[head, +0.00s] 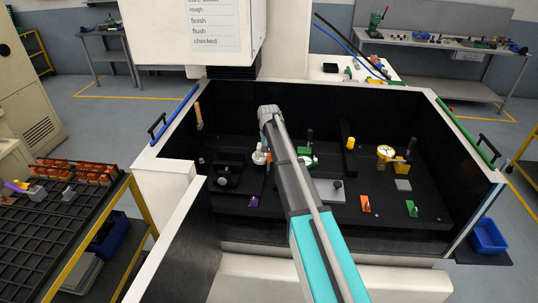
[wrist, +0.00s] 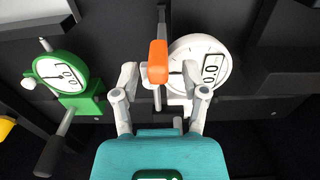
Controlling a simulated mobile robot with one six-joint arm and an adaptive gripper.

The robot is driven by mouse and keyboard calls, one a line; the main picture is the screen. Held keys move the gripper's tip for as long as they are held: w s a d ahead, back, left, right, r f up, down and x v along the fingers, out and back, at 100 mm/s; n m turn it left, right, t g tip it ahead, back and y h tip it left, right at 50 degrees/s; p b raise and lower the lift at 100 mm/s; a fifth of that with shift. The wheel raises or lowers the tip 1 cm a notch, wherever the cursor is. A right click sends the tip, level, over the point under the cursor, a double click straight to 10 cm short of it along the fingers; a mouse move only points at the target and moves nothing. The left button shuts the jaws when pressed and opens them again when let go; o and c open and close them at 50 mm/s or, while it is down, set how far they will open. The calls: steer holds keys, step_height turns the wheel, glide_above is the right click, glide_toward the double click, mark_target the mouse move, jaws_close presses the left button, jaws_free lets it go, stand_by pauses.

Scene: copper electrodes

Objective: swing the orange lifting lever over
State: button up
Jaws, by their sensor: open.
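The orange lifting lever (wrist: 158,62) stands upright in the wrist view, in front of the left part of a white dial gauge (wrist: 214,58) with a digital display. My gripper (wrist: 160,72) is open, with one finger to each side of the lever. I see no clear contact between the fingers and the lever, and the gap in depth is hard to judge. In the head view the white gauge (head: 258,157) shows just left of my arm, and my gripper is too small and covered to make out.
A green dial gauge (wrist: 68,76) with a dark handle stands left of my gripper; it also shows in the head view (head: 306,160). A yellow gauge (head: 385,153), a grey plate (head: 326,190) and coloured tags lie farther right in the black, walled tank (head: 290,100).

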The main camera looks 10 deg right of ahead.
step_height(320, 180, up, 7)
steer(key=p, duration=0.7)
steer(key=shift+f, duration=0.15)
stand_by(0.5)
